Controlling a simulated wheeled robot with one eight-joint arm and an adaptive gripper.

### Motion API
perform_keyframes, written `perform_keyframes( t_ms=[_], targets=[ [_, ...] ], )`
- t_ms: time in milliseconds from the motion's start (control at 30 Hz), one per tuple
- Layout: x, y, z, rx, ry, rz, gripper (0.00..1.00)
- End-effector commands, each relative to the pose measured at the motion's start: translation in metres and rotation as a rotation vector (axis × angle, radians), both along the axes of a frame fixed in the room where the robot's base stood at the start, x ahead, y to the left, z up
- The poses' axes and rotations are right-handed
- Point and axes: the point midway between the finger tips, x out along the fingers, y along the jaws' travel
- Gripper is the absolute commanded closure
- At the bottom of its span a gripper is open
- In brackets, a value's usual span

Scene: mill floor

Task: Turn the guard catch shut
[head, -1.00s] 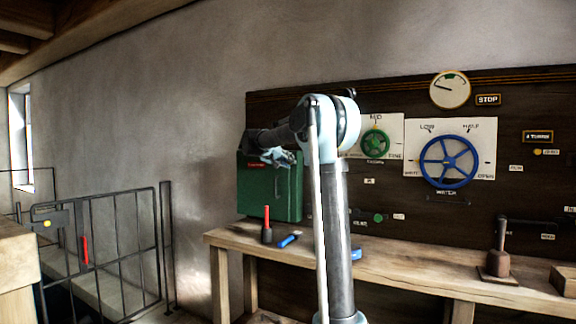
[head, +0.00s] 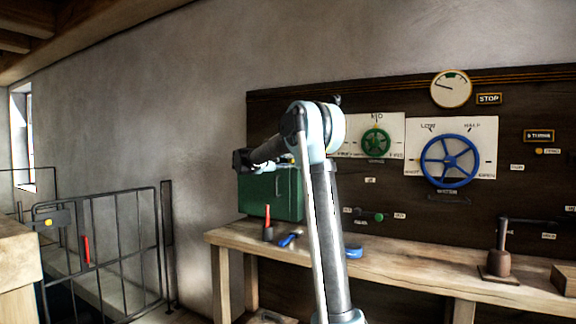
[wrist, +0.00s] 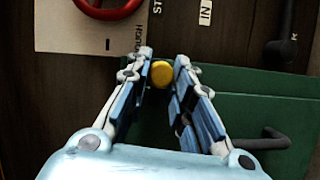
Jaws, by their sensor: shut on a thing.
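A yellow knob (wrist: 162,74), which appears to be the guard catch, sits at the upper left edge of the green guard box in the wrist view (wrist: 240,110). My gripper (wrist: 162,70) is shut on the knob, with a pale blue fingertip on each side of it. In the head view the green box (head: 285,195) stands at the back left of the bench, and my gripper (head: 240,160) is at its upper left. The knob is hidden there. I cannot tell how far the catch is turned.
A dark bent handle (wrist: 265,141) sticks out from the green box. A red ring (wrist: 108,8) shows above the fingers. The bench (head: 400,270) holds a red-handled tool (head: 267,225) and a blue one (head: 290,237). A railing gate (head: 100,250) stands at the left.

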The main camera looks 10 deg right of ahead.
Motion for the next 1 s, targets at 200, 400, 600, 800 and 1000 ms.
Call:
perform_keyframes(
  t_ms=[200, 400, 600, 800, 1000],
  targets=[
    [0.0007, 0.0024, -0.0028, -0.072, 0.055, 0.004, 1.00],
    [0.0005, 0.0023, -0.0035, -0.103, 0.079, 0.004, 1.00],
    [0.0003, 0.0021, -0.0038, -0.109, 0.084, 0.004, 1.00],
    [0.0002, 0.0021, -0.0040, -0.108, 0.084, 0.004, 1.00],
    [0.0000, 0.0017, -0.0033, -0.109, 0.083, 0.003, 0.58]
  ],
)
